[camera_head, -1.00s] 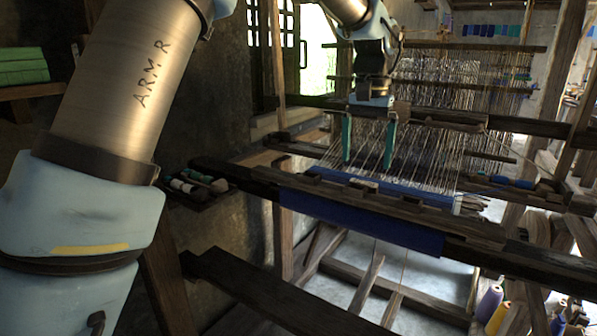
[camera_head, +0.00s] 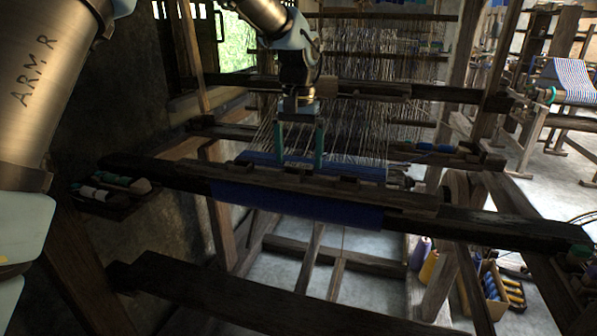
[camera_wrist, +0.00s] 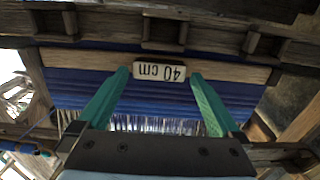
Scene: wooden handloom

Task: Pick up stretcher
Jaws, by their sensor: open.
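The stretcher (camera_wrist: 100,60) shows in the wrist view as a pale wooden bar with a "40 cm" label, lying across the blue cloth (camera_wrist: 75,88). In the head view the stretcher is hard to make out behind the dark front beam. My gripper (camera_wrist: 158,73) is open, its two green fingers on either side of the label and nothing between them. In the head view my gripper (camera_head: 300,163) points down over the cloth (camera_head: 350,172) near that beam. Whether the fingertips touch the bar cannot be told.
The dark front beam (camera_head: 470,220) runs close in front of my gripper, with blue cloth hanging over it. Pale warp threads (camera_head: 355,130) rise behind. A small tray of bobbins (camera_head: 105,198) is at the left.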

